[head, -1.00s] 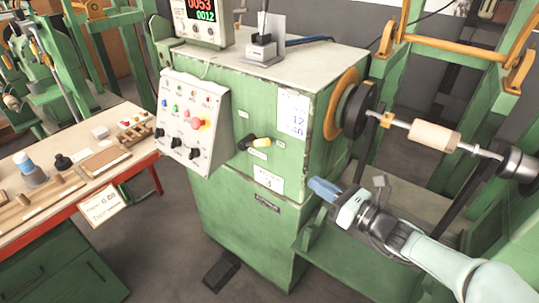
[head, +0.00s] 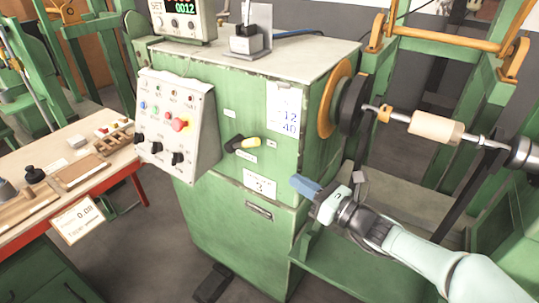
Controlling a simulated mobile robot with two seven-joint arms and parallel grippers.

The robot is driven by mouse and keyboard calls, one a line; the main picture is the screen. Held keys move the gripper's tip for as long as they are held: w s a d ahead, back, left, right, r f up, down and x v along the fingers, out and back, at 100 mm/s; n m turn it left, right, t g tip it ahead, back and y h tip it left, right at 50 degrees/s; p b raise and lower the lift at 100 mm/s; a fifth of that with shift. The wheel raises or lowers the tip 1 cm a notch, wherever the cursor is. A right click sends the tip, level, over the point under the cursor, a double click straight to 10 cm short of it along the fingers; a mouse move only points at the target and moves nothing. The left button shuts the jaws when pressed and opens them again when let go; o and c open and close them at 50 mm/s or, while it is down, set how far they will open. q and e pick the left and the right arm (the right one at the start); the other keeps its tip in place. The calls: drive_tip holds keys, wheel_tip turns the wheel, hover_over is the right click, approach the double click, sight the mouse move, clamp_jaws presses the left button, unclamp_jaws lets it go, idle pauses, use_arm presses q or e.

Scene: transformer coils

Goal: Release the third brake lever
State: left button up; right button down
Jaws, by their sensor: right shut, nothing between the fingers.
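A brake lever with a black hub and a yellow grip (head: 249,143) is on the front of the green winding machine (head: 235,196). Its grip points to the right and slightly up. My right gripper (head: 294,181) comes in from the lower right with its blue fingers shut and empty. In the picture it is right of and below the lever, apart from it, near the machine's right front edge. My left gripper is out of view.
A grey control box (head: 176,124) with knobs and a red button juts out left of the lever. A spindle with a pale wooden core (head: 436,127) lies above my right arm. A workbench (head: 100,142) stands at left, and a pedal (head: 212,283) is on the floor.

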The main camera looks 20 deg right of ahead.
approach(246, 142)
wheel_tip(246, 142, down, 4)
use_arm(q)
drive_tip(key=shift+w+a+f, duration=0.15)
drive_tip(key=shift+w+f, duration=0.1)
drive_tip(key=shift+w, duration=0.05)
use_arm(e)
drive_tip(key=shift+w+a+r, duration=0.15)
drive_tip(key=shift+w+r, duration=0.65)
drive_tip(key=shift+r, duration=0.1)
drive_tip(key=shift+w+a+r, duration=0.1)
drive_tip(key=shift+w+r, duration=0.7)
drive_tip(key=shift+r, duration=0.05)
